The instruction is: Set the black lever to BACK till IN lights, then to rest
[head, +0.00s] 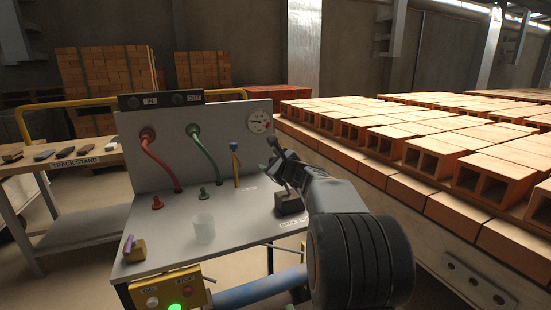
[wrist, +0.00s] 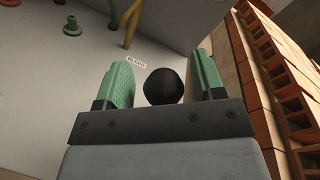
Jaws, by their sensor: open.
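The black lever's round knob (wrist: 164,86) sits between the two green fingers of my gripper (wrist: 162,70) in the wrist view, with a visible gap on either side. In the head view my gripper (head: 272,160) is over the lever's dark base box (head: 291,204) at the right of the grey bench. The fingers are open and not closed on the knob. My wrist hides much of the lever, so its tilt is hard to tell. The dark lamp panel (head: 172,99) on top of the backboard has two small labels; neither lamp looks lit.
A red hose (head: 160,160), a green hose (head: 206,152) and a yellow valve post (head: 236,165) stand on the bench (head: 165,235). A translucent cup (head: 204,228) is near the middle. A yellow button box (head: 167,294) has a green light at the front. Stacked hollow bricks (head: 440,150) fill the right.

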